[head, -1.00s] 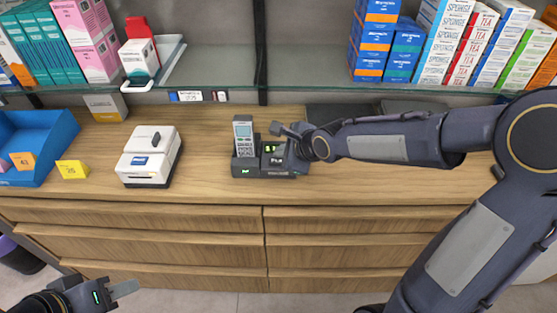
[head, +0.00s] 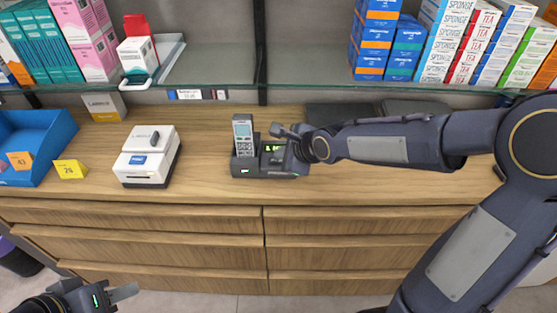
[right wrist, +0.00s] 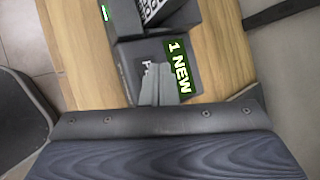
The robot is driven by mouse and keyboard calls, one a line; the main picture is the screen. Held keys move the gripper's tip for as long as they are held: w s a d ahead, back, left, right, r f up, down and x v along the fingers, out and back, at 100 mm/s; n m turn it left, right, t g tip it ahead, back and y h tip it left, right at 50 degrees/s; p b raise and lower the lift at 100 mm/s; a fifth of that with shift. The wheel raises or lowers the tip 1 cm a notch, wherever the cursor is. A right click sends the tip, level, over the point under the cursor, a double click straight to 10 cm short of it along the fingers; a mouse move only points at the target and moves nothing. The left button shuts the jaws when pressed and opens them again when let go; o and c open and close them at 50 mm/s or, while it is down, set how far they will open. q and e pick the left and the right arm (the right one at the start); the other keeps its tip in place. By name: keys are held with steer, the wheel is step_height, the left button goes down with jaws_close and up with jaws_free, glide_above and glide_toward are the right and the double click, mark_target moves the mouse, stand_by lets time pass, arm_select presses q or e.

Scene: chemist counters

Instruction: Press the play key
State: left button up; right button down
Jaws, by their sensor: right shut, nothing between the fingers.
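A dark phone base (head: 250,170) stands on the wooden counter with a grey cordless handset (head: 243,135) upright in its left part. Its green display (head: 270,149) is lit and reads "1 NEW" in the right wrist view (right wrist: 179,68). The play key is mostly hidden; part of its lettering, starting with "P", shows beside the fingers in the right wrist view. My right gripper (right wrist: 158,70) is shut and empty, its tips over the key area; I cannot tell whether they touch. My left gripper (head: 122,293) hangs low at the front left, away from the counter.
A white label printer (head: 147,160) stands left of the phone base. A blue bin (head: 35,140) and a yellow tag (head: 70,169) are further left. A glass shelf (head: 215,75) with boxes runs above the back.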

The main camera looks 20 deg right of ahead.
steer(key=shift+f+b, duration=0.35)
steer(key=shift+b, duration=0.05)
stand_by(0.4)
steer(key=shift+r, duration=0.1)
steer(key=shift+r+p, duration=0.4)
steer(key=shift+r, duration=0.25)
steer(key=shift+r+p, duration=1.75)
steer(key=shift+r, duration=0.85)
steer(key=shift+f, duration=0.1)
